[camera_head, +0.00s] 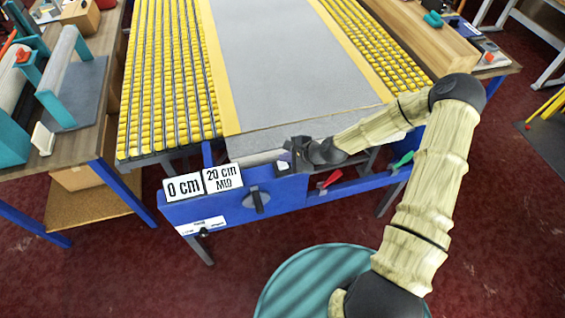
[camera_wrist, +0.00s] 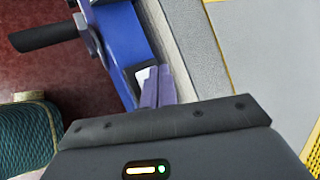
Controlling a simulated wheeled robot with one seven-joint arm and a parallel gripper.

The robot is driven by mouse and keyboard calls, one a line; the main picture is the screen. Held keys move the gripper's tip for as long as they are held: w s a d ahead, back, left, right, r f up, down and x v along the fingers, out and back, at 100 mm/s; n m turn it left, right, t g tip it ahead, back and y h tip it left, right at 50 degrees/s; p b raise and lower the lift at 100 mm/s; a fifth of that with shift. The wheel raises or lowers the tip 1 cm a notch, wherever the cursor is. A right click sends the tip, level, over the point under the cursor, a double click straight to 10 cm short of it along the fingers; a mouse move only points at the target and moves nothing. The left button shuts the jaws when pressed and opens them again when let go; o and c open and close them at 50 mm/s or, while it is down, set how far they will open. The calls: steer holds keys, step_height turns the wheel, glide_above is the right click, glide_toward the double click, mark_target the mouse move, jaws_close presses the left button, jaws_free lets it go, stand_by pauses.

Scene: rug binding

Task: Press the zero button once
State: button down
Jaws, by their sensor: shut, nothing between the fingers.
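A small white square in a dark frame (camera_head: 283,166) sits on the blue front panel (camera_head: 225,205) of the machine. It looks like a button, but I cannot read any mark on it. In the wrist view the white square (camera_wrist: 142,76) shows just left of the fingertips. My gripper (camera_head: 294,152) is at the panel's top edge, right beside this square. In the wrist view its two fingers (camera_wrist: 157,78) are shut together with nothing between them. I cannot tell whether the tips touch the square.
A red handle (camera_head: 331,179) and a green handle (camera_head: 403,160) are to the right.

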mark_target(287, 166)
steer(key=shift+r+p, duration=2.05)
steer(key=shift+r, duration=0.5)
steer(key=shift+s+d+n, duration=0.15)
steer(key=shift+s+n, duration=0.1)
steer(key=shift+n, duration=0.05)
steer(key=s+d+r+n+g+h, duration=0.1)
steer(key=s+d+r+n+h, duration=0.3)
steer(key=s+d+r+n, duration=0.3)
steer(key=s+d+r+n+g+h, duration=0.1)
steer(key=s+d+r+n+h, duration=0.2)
steer(key=s+d+r+n, duration=0.4)
steer(key=s+r, duration=0.3)
steer(key=r, duration=0.3)
steer(key=shift+s+r+n+h, duration=0.2)
steer(key=shift+s+n+h, duration=0.2)
steer(key=shift+w, duration=0.1)
